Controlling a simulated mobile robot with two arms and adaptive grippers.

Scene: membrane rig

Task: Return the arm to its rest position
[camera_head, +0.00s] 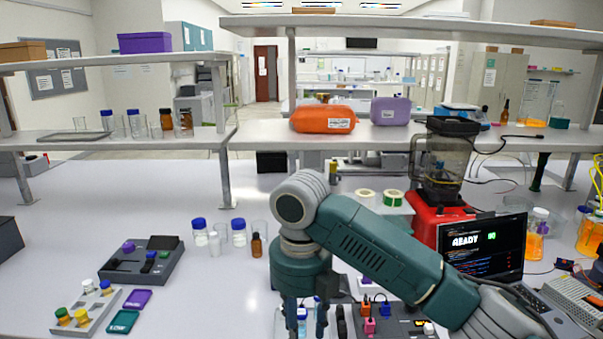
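My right arm (385,252) comes in from the lower right and reaches over the bench. Its gripper (306,322) points straight down near the bottom middle of the head view. Its two fingers stand apart, and the tips are close to the picture's lower edge. A small bottle with a blue cap (302,316) shows between the fingers; I cannot tell whether it is between them or behind them. I see no contact with it. My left arm and gripper are not in view.
Below the arm lie a white tray (280,324) and a dark board with coloured plugs (405,322). A laptop (483,246) reading "READY" and a red-based blender (446,165) stand to the right. Blue-capped bottles (239,232) stand left of the gripper.

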